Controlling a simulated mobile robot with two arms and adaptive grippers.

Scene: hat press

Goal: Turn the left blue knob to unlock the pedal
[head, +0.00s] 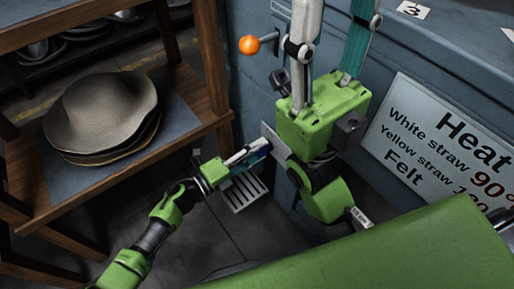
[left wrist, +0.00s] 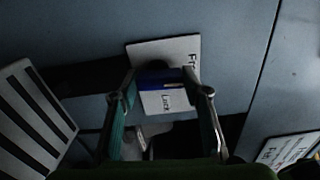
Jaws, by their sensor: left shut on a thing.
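The left blue knob (left wrist: 157,77) shows in the left wrist view, on the blue-grey press wall. In the head view my left gripper (head: 259,152) reaches the low part of the press, and the knob is mostly hidden there. The slatted pedal (head: 245,191) lies just below. My right gripper (head: 333,30) points up, fingers apart, fingertips out of frame.
A wooden shelf (head: 180,139) at left carries stacked felt hats (head: 101,114). An orange ball handle (head: 249,45) sticks out of the press near my right gripper. A white "Heat" sign (head: 440,150) is on the press at right. Dark floor lies between shelf and press.

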